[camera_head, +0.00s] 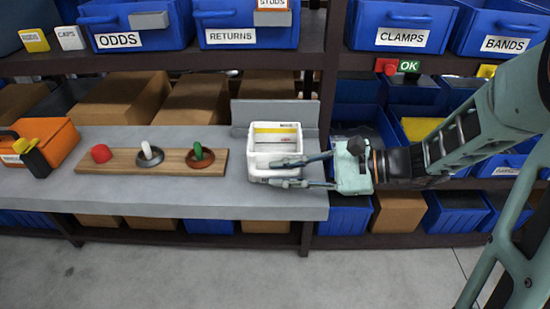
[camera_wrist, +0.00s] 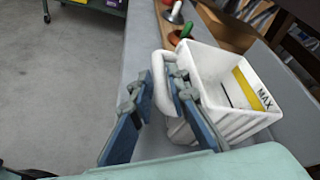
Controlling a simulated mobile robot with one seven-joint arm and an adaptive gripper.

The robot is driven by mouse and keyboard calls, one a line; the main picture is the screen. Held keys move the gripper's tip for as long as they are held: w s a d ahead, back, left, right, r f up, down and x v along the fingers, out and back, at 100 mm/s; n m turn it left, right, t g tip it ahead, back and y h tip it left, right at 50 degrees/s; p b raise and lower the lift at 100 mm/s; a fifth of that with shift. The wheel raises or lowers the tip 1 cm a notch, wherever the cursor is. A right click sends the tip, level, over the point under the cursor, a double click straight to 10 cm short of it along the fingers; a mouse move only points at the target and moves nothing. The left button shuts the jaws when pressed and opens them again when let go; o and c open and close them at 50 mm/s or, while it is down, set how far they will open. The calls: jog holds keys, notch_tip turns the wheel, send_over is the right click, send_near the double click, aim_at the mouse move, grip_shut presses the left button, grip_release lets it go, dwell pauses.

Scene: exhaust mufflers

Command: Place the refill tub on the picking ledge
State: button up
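The white refill tub (camera_head: 262,144) has a yellow stripe, a MAX mark and a handle. It is upright at the right end of the long grey ledge (camera_head: 130,196). The tub also shows in the wrist view (camera_wrist: 212,67). My gripper (camera_head: 281,173) reaches in from the right at the tub's near side. In the wrist view its fingers (camera_wrist: 160,80) lie on either side of the tub's white handle, with a gap between them. Contact with the handle is hard to tell. The tub's underside is hidden.
A wooden board (camera_head: 125,165) with a red knob and two ringed pegs lies left of the tub. An orange bin (camera_head: 50,142) is further left. A low grey upright plate (camera_head: 275,113) stands behind the tub. Blue labelled bins (camera_head: 400,25) fill the shelf above.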

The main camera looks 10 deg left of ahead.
jog(key=shift+c, duration=0.7)
grip_shut()
jog(key=shift+r, duration=0.1)
